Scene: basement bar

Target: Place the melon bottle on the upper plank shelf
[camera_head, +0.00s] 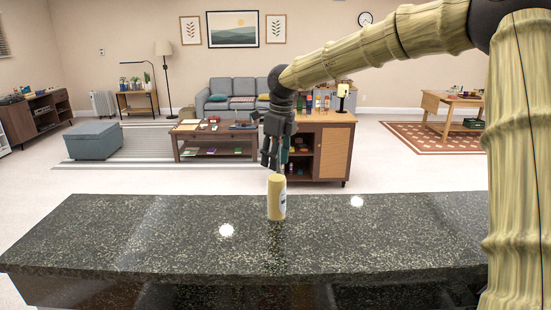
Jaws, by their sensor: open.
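A pale yellow bottle (276,200), which appears to be the melon bottle, stands upright on the dark speckled counter (150,235). A partly visible light label is on its right side. My gripper (271,163) points down just above the bottle's top, with its fingers open and nothing between them. The fingertips are close to the bottle's top; I cannot tell whether they touch it. I cannot make out an upper plank shelf for certain in this view.
Behind the counter is a wooden cabinet (336,150) with open shelves and several bottles on top. A low table (188,145), a grey ottoman (95,141) and a sofa (240,88) stand farther back. The counter is clear on both sides of the bottle.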

